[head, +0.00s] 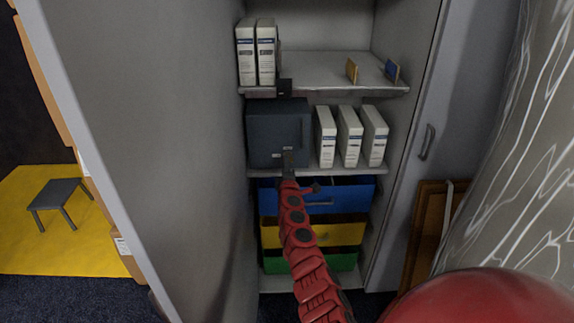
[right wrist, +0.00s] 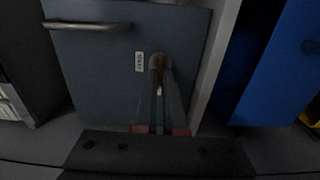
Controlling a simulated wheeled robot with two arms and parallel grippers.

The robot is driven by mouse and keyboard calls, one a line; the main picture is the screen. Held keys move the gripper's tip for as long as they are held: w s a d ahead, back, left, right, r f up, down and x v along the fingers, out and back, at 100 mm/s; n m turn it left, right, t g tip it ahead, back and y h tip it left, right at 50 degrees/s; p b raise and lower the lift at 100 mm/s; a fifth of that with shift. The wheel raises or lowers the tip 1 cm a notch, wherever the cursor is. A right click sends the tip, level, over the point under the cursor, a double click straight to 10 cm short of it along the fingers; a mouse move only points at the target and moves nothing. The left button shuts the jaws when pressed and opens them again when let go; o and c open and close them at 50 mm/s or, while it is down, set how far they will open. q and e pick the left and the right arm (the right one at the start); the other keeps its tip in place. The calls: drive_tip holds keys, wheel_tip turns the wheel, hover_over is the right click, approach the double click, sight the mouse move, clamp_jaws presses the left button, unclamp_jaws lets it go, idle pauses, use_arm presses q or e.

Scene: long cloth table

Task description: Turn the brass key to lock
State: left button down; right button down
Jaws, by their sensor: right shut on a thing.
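A dark blue-grey metal box (head: 272,125) stands on the middle shelf of an open cabinet. Its front, with a bar handle (right wrist: 88,25) and a small white label (right wrist: 139,61), fills much of the right wrist view. My right gripper (head: 289,160) is at the lower right of the box front. In the right wrist view its fingers (right wrist: 160,88) are shut on the brass key (right wrist: 159,63), which shows as a small brass patch at the lock beside the label. The key is mostly hidden, and its angle cannot be told. My left gripper is not in view.
White binders (head: 350,136) stand just right of the box, and two more (head: 256,52) above. Blue (head: 338,194), yellow (head: 340,232) and green (head: 340,262) drawers sit below. A tall grey panel (head: 170,120) closes off the left side.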

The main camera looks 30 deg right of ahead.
idle(0.5)
drive_tip(key=c, duration=1)
unclamp_jaws()
drive_tip(key=shift+s, duration=0.1)
drive_tip(key=p+v, duration=0.2)
drive_tip(key=v, duration=1.5)
drive_tip(key=shift+s, duration=0.15)
